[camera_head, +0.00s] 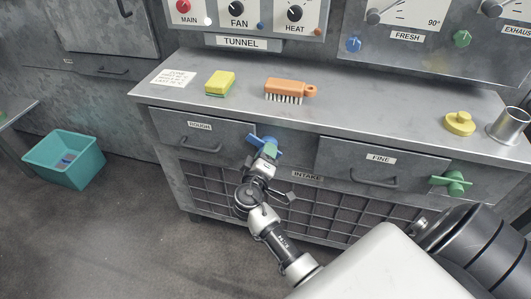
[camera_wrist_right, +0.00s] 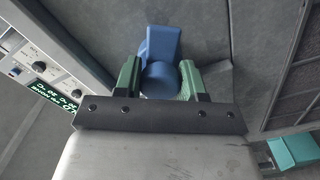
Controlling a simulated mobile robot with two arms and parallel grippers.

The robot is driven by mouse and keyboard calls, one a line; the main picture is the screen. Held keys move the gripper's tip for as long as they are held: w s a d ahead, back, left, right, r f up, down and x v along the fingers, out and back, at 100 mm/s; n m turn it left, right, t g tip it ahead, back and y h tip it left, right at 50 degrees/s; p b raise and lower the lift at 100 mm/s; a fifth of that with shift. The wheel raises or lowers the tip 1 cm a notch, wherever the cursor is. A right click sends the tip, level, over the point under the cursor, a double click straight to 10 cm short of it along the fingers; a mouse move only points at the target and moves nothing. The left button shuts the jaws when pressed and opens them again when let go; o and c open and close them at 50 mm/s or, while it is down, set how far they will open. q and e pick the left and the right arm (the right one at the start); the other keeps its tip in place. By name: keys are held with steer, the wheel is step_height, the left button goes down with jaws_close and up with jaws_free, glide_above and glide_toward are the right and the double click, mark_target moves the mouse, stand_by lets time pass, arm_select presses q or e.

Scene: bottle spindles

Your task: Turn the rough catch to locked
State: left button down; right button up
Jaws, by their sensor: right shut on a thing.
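The rough catch is a blue knob (camera_head: 254,140) on the right end of the drawer front labelled ROUGH (camera_head: 200,126). My right gripper (camera_head: 268,152) reaches up to it from below in the head view and partly covers it. In the right wrist view the blue catch (camera_wrist_right: 160,45) has a wide paddle and a round hub. The green fingers of my right gripper (camera_wrist_right: 162,82) are shut on it, one on each side of the hub. I cannot read any locked mark. My left gripper is not in view.
The drawer labelled FINE (camera_head: 380,158) has a green catch (camera_head: 452,182). A teal bin (camera_head: 64,160) stands on the floor at left.

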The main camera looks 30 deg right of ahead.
steer(key=n+p, duration=0.1)
steer(key=n, duration=0.3)
steer(key=shift+r+n+p, duration=0.15)
steer(key=shift+n+p, duration=0.2)
steer(key=shift+n, duration=0.05)
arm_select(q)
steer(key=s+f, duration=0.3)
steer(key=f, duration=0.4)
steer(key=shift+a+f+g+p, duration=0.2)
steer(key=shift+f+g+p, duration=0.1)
arm_select(e)
steer(key=shift+n, duration=0.7)
steer(key=o, duration=0.9)
steer(key=shift+a, duration=0.1)
